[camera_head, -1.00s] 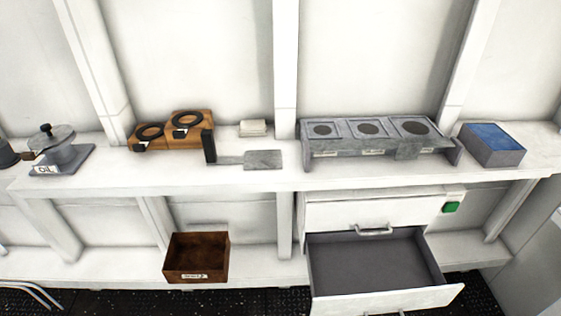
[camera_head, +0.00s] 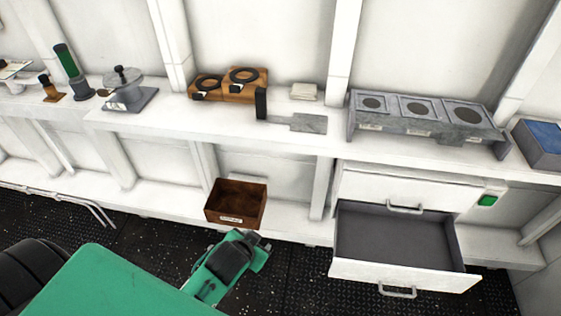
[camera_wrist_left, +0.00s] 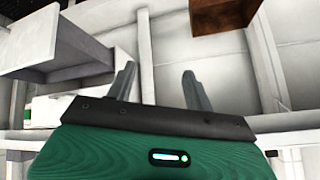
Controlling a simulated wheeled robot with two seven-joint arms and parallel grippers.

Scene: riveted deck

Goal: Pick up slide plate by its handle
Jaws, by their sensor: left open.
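The slide plate is a thin flat grey plate (camera_head: 309,123) lying on the white bench top, with a narrow strip running left to an upright black handle (camera_head: 261,103). My left arm comes in from the lower left of the head view, its green wrist part in front of and below the bench, near the brown box. My left gripper (camera_wrist_left: 158,69) is open and empty in the left wrist view, its two grey fingers apart. The gripper is well below the slide plate and not touching it. The plate cannot be made out in the wrist view. My right gripper is not in view.
Behind the handle is a wooden block with black rings (camera_head: 243,85). A grey rack with round openings (camera_head: 427,122) stands right of the plate. Below the bench are a brown box (camera_head: 235,204) and an open drawer (camera_head: 400,240), which juts out.

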